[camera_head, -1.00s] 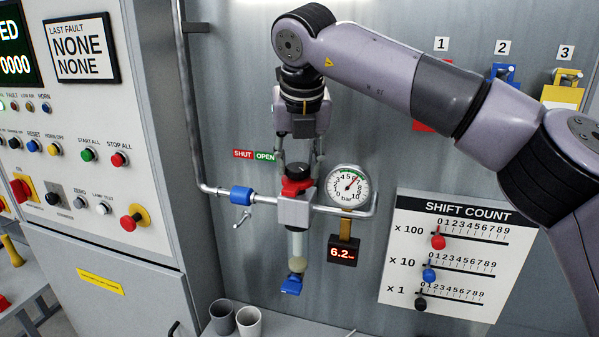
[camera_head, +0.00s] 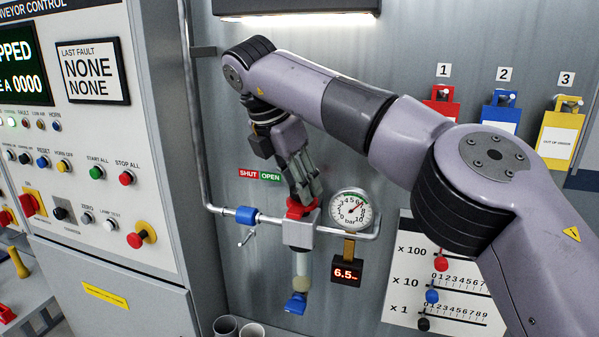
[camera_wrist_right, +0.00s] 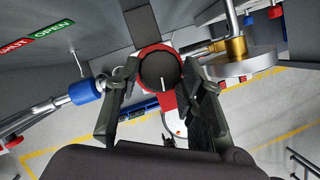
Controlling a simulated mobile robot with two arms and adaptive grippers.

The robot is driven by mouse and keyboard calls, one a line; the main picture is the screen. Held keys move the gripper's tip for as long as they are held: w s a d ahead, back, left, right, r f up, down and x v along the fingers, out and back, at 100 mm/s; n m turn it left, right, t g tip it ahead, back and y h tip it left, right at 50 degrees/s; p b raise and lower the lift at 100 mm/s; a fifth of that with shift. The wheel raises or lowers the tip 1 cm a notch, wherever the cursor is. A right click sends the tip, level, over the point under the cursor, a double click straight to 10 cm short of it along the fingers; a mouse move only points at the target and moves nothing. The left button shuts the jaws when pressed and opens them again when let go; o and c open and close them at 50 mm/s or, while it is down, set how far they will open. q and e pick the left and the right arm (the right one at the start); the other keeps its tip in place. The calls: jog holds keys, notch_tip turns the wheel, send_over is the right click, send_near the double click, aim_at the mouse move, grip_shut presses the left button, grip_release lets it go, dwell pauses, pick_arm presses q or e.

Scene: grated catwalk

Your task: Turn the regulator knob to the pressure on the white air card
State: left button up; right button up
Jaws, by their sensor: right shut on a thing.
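My right gripper (camera_head: 306,194) reaches down onto the regulator on the wall pipe and is shut on its knob. The digital readout (camera_head: 346,272) under the gauge shows about 6.5. No white air card is identifiable. My left gripper is not in view.
A blue valve (camera_head: 246,215) sits on the pipe to the left, under a SHUT/OPEN label (camera_head: 260,175). The control cabinet (camera_head: 85,150) stands at the left. Numbered tags (camera_head: 500,114) hang at the upper right. A shift count board (camera_head: 405,290) is partly behind my arm.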

jog(key=m+p, duration=0.1)
jog(key=p, duration=0.1)
jog(key=m+g+p, duration=0.1)
jog(key=m+p, duration=0.1)
jog(key=m+h+p, duration=0.1)
jog(key=shift+w+a+r+p, duration=0.15)
jog(key=shift+r+p, duration=0.1)
jog(key=shift+p, duration=0.15)
jog(key=shift+f+m+g+p, duration=0.2)
jog(key=shift+m+g+p, duration=0.2)
jog(key=shift+m+p, duration=0.35)
jog(key=o, duration=1.1)
jog(key=shift+o, duration=0.2)
jog(key=shift+f, duration=0.1)
